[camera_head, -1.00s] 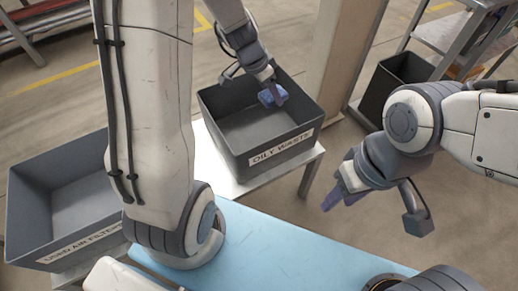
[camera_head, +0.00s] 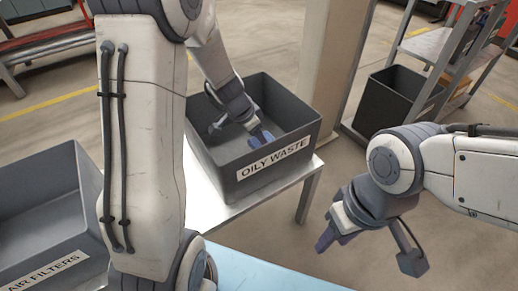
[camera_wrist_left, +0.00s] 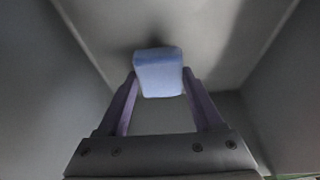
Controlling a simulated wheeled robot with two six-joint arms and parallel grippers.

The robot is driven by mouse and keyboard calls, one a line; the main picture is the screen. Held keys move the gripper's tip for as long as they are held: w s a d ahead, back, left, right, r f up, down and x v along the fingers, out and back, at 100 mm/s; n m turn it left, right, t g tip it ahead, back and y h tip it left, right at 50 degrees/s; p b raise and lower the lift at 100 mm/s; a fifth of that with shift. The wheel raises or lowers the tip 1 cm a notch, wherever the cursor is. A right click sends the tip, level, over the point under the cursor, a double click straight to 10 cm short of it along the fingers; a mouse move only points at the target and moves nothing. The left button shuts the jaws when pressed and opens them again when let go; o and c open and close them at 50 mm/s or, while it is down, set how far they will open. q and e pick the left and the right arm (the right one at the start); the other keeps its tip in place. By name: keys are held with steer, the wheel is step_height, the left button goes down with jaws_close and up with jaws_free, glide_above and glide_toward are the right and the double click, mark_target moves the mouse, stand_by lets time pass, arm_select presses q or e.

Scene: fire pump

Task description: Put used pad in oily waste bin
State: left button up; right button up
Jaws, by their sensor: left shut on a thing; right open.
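The oily waste bin (camera_head: 295,150) is a grey open box with a white "OILY WASTE" label, standing on a white table. My left gripper (camera_head: 262,136) reaches down inside it and is shut on the used pad (camera_head: 266,139), a small blue block. In the left wrist view the pad (camera_wrist_left: 158,72) sits between the two purple fingertips (camera_wrist_left: 160,85), with the grey bin walls around it. I cannot tell whether the pad touches the bin floor. My right gripper (camera_head: 335,232) is open and empty, out over the floor to the right of the table.
A second grey bin (camera_head: 60,185), labelled for air filters, stands at the left. A black bin (camera_head: 390,100) is on the floor at the back right, beside a metal shelf rack (camera_head: 445,60). A beige post (camera_head: 330,60) rises behind the oily waste bin. A blue surface (camera_head: 260,272) lies in front.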

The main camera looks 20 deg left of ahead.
mark_target(257, 142)
arm_select(q)
step_height(257, 142, down, 3)
steer(key=shift+f+b, duration=0.1)
steer(key=shift+b, duration=0.65)
steer(key=shift+f, duration=0.1)
steer(key=o, duration=1.3)
steer(key=shift+r, duration=0.35)
steer(key=shift+p+v, duration=2.95)
steer(key=shift+v, duration=3)
